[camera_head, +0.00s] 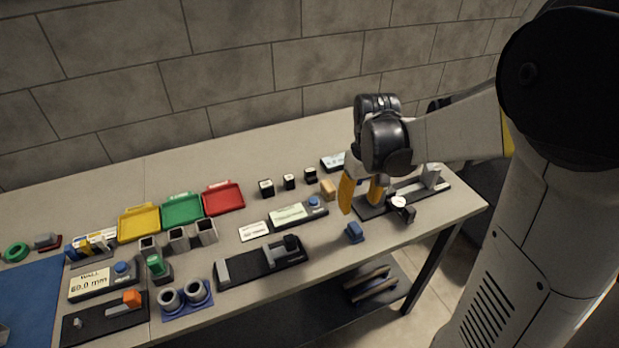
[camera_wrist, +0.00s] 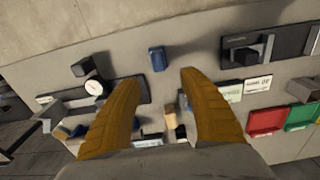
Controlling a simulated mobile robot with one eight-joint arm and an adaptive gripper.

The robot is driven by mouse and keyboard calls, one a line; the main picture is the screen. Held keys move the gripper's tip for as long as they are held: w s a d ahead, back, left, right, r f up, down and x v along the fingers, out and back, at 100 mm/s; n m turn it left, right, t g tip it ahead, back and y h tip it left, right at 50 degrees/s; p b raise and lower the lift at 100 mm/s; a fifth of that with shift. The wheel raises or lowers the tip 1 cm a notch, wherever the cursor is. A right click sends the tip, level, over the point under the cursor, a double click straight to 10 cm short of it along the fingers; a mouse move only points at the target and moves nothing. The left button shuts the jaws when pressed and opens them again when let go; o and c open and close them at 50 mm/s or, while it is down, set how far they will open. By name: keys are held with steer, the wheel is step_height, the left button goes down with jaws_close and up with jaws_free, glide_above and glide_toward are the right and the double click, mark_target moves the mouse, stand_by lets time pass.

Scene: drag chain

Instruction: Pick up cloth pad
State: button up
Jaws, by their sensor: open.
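A small blue block-like pad (camera_head: 354,232), which looks to be the cloth pad, lies on the table near its front edge. It also shows in the wrist view (camera_wrist: 158,58), beyond the fingertips and roughly centred between them. My gripper (camera_head: 360,198) has its two yellow fingers pointing down, above the table and behind the pad in the head view. In the wrist view my gripper (camera_wrist: 157,78) is spread wide with nothing between the fingertips. The fingers appear apart from the pad.
A dial gauge (camera_head: 398,202) on a dark fixture stands right of the pad. A tan block (camera_head: 328,190) and a display box (camera_head: 299,213) are left of the gripper. A black slide fixture (camera_head: 262,262) lies farther left. Bare table surrounds the pad.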

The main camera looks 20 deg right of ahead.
mark_target(356, 227)
steer(key=shift+w+d+f+g, duration=0.1)
steer(key=shift+f+g, duration=0.2)
steer(key=shift+f, duration=0.25)
steer(key=f+b, duration=0.2)
steer(key=f, duration=0.3)
steer(key=f+b, duration=0.2)
steer(key=f, duration=0.3)
steer(key=shift+w+d+f, duration=0.1)
steer(key=shift+d+f, duration=0.1)
steer(key=shift+f, duration=0.15)
steer(key=shift+r, duration=0.1)
jaws_close()
